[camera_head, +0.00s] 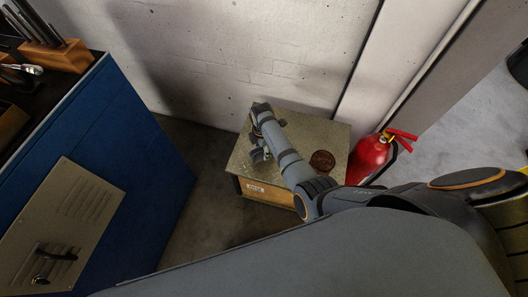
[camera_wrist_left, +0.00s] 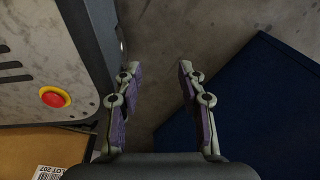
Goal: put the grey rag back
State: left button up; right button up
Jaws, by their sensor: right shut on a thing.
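My right gripper (camera_head: 260,154) is at the end of my right arm, over the left part of a low crate's speckled top (camera_head: 300,122) in the head view. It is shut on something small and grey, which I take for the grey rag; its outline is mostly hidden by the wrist. I cannot tell whether it touches the crate top. My left gripper (camera_wrist_left: 158,68) is open and empty above the bare floor in the left wrist view. It does not show in the head view.
A brown round thing (camera_head: 322,161) lies on the crate top. A red fire extinguisher (camera_head: 369,158) stands right of the crate. A blue cabinet (camera_head: 130,150) is at left, with a wooden tool block (camera_head: 62,57) on top. A white wall is behind the crate.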

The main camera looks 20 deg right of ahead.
jog(key=f+b, duration=0.3)
jog(key=f, duration=0.1)
jog(key=shift+w+d, duration=0.2)
jog(key=shift+d, duration=0.05)
jog(key=shift+a, duration=0.1)
jog(key=shift+r, duration=0.15)
jog(key=shift+f, duration=0.2)
jog(key=o, duration=1)
pick_arm(q)
jog(key=w+f, duration=0.1)
jog(key=f, duration=0.1)
jog(key=w+f, duration=0.1)
jog(key=f, duration=0.1)
jog(key=shift+w+a, duration=0.1)
jog(key=shift+w, duration=0.2)
jog(key=shift+r, duration=0.1)
pick_arm(e)
jog(key=shift+r, duration=0.15)
notch_tip(320, 180, up, 11)
jog(key=p, duration=0.3)
jog(key=shift+r, duration=0.15)
pick_arm(q)
notch_tip(320, 180, up, 3)
jog(key=shift+s+r, duration=0.1)
pick_arm(e)
jog(key=shift+r, duration=0.4)
